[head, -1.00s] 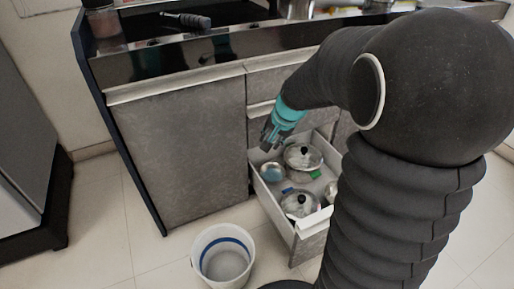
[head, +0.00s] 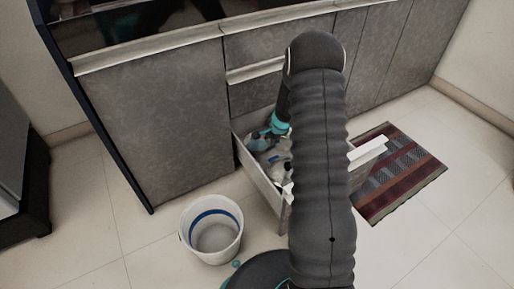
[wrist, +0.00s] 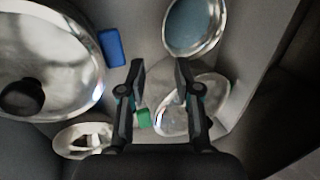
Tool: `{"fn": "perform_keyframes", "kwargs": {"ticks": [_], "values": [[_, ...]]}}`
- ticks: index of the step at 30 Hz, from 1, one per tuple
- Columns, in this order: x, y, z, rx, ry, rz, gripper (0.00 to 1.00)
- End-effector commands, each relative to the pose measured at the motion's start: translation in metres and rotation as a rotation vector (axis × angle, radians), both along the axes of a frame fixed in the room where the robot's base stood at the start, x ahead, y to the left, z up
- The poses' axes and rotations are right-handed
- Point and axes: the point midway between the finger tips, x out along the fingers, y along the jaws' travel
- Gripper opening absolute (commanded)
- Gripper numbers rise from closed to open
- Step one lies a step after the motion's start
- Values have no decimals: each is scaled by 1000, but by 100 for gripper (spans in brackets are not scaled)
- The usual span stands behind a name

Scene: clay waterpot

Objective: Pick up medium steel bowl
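Several steel vessels lie in the open drawer (head: 262,178). In the wrist view, a round bowl with a bluish inside (wrist: 195,24) is at the top, just beyond my right fingertip. A shiny steel bowl (wrist: 172,112) lies below, partly hidden behind my right finger. A smaller steel bowl (wrist: 72,140) is at the lower left, partly hidden. I cannot tell for sure which one is the medium bowl. My gripper (wrist: 160,70) is open and empty, its fingers pointing down into the drawer. In the head view my arm hides much of the drawer.
A large steel lid with a black knob (wrist: 50,50) fills the wrist view's left. A blue block (wrist: 111,48) and a green block (wrist: 143,118) lie nearby. The drawer wall (wrist: 262,60) is close on the right. A white bucket (head: 212,230) and striped mat (head: 400,175) are on the floor.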

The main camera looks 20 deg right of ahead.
Motion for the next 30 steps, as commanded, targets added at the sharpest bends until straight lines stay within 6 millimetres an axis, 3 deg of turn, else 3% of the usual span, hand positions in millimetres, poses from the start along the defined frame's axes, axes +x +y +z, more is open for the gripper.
{"fn": "perform_keyframes", "kwargs": {"ticks": [3, 9, 17, 30], "values": [[8, 3, -25, 1, 2, 3, 33], [20, 5, -53, 0, 0, 2, 33], [27, 6, -67, -1, 0, 3, 33], [49, 10, -109, 0, 0, 3, 33]]}}
